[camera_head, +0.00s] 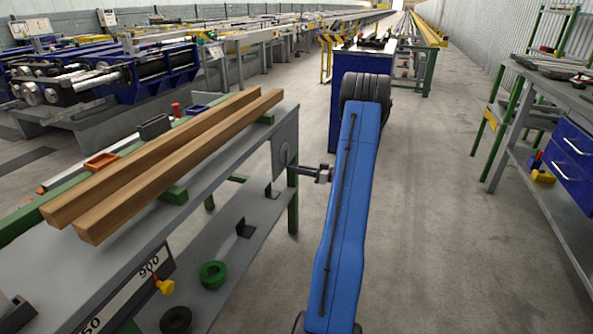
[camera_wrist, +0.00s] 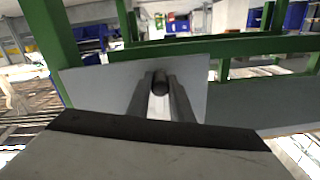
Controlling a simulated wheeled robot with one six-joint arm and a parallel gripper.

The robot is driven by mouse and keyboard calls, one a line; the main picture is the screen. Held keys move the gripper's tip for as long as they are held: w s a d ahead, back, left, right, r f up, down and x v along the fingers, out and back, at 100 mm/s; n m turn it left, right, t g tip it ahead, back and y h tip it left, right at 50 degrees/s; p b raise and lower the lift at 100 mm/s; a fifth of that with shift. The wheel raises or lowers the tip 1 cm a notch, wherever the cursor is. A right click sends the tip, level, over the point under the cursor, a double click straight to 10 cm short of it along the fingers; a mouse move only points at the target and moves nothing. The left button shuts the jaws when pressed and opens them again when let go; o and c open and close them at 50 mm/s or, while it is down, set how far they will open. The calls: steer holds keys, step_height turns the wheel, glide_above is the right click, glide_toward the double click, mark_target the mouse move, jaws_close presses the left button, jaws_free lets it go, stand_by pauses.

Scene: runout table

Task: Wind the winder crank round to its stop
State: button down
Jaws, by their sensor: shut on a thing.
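The winder crank shows in the head view at the end of the runout table, as a dark rod (camera_head: 304,169) standing out from a grey end plate (camera_head: 289,138). In the wrist view the plate (camera_wrist: 90,92) faces me, and the dark round end of the crank handle (camera_wrist: 160,84) sits between my fingers. My gripper (camera_wrist: 161,80) is shut on this handle. In the head view my gripper (camera_head: 323,173) is at the rod's outer end, partly hidden by my blue arm. The crank's arm and its stop cannot be made out.
Two wooden beams (camera_head: 170,158) lie on the runout table, with an orange tray (camera_head: 101,162) beside them. A green ring (camera_head: 212,274) is on the lower shelf. A workbench with blue drawers (camera_head: 574,150) stands at the right. The floor between is clear.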

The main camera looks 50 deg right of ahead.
steer(key=c, duration=1.6)
jaws_free()
steer(key=v, duration=1.7)
steer(key=shift+s, duration=0.25)
